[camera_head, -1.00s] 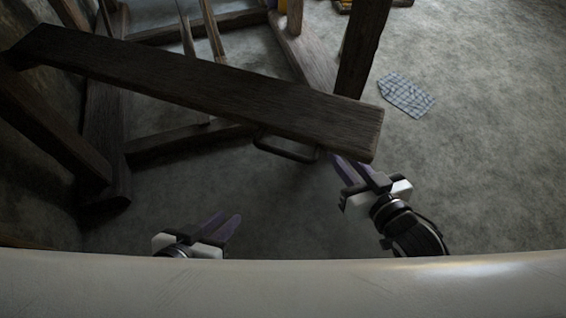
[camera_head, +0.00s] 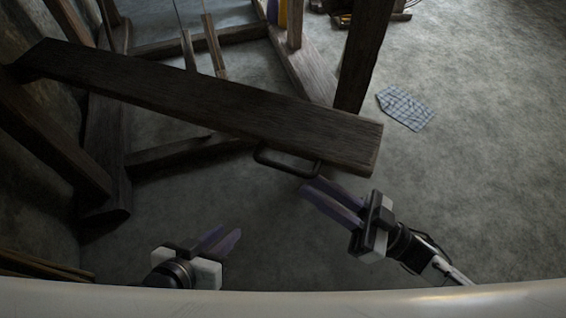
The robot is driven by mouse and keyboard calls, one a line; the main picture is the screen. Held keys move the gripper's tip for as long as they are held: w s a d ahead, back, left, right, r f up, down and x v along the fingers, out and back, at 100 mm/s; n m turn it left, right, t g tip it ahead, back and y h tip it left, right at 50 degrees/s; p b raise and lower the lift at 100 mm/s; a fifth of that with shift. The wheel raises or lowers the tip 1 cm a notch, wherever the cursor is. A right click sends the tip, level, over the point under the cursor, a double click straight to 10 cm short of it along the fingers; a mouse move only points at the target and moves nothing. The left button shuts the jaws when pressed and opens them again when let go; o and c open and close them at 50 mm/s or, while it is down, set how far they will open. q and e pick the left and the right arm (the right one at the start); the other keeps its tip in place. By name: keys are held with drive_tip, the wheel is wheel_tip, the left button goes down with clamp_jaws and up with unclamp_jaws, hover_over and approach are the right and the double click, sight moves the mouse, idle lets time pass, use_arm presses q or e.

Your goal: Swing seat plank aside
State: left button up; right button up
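The seat plank (camera_head: 215,100) is a long dark board running from the upper left to the right middle of the head view. A dark handle (camera_head: 284,166) hangs on its near edge close to the right end. My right gripper (camera_head: 322,195) is below the plank's right end, its purple fingers pointing up-left, apart from each other and just short of the handle; nothing shows between them. My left gripper (camera_head: 224,238) is low in the view, left of centre, with its fingers apart and empty, well away from the plank.
A thick dark post (camera_head: 363,55) of the loom stands behind the plank's right end. Floor beams and heavy frame timbers (camera_head: 50,135) fill the left. A checked cloth (camera_head: 405,107) lies on the floor at right. The floor on the right is mostly clear.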

sight(291, 173)
drive_tip(key=x, duration=0.8)
drive_tip(key=shift+d, duration=0.1)
drive_tip(key=shift+c, duration=0.5)
clamp_jaws()
